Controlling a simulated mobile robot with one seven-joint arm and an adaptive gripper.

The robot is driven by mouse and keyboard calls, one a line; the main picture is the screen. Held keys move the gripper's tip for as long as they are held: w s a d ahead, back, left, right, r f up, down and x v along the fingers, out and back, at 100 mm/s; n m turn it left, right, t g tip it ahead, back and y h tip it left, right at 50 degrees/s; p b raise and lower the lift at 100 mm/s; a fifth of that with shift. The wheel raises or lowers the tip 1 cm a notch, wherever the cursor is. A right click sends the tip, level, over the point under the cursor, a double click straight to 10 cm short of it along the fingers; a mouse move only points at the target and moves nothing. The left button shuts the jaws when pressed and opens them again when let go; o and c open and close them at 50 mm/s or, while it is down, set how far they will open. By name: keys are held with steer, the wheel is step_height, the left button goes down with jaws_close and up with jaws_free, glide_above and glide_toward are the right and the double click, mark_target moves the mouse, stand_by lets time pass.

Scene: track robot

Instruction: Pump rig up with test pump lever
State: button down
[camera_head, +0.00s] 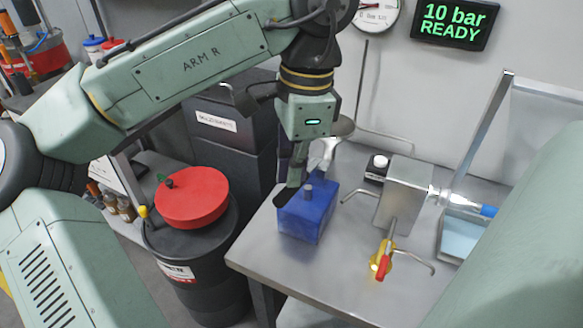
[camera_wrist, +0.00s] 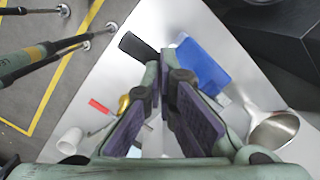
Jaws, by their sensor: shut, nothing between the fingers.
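The blue test pump (camera_head: 306,222) stands on the steel bench near its left corner; it also shows in the wrist view (camera_wrist: 203,62). A black lever grip (camera_head: 281,201) sticks out at its left; the grip also shows in the wrist view (camera_wrist: 137,47), just beyond the fingertips. My gripper (camera_head: 294,182) points down above the pump's left side, shut and empty, with its tips close beside the lever. Whether they touch it I cannot tell. The steel rig block (camera_head: 402,190) stands to the right, with a clear tube and a red-handled yellow valve (camera_head: 382,262). The wall display (camera_head: 453,24) reads "10 bar READY".
A round gauge (camera_head: 377,14) hangs on the wall. A steel funnel-like piece (camera_wrist: 274,130) is close to my gripper. A black drum (camera_head: 198,262) with a red lid (camera_head: 191,198) stands left of the bench. A clear shield (camera_head: 540,135) stands at right. The bench front (camera_head: 320,270) is bare.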

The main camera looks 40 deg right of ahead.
steer(key=shift+f, duration=0.1)
steer(key=shift+f+b, duration=0.6)
steer(key=shift+f, duration=0.75)
steer(key=shift+r, duration=0.1)
steer(key=shift+s+d+r+p, duration=0.2)
steer(key=shift+d+p, duration=0.1)
steer(key=shift+p, duration=0.15)
steer(key=shift+s+d+r, duration=0.15)
steer(key=shift+s+d, duration=0.1)
steer(key=shift+d, duration=0.3)
steer(key=shift+s+d+r, duration=0.1)
steer(key=shift+s+d, duration=0.15)
steer(key=shift+d, duration=0.25)
step_height(320, 180, up, 8)
steer(key=shift+s+d+f, duration=0.2)
steer(key=shift+d+f, duration=0.05)
steer(key=shift+d, duration=0.1)
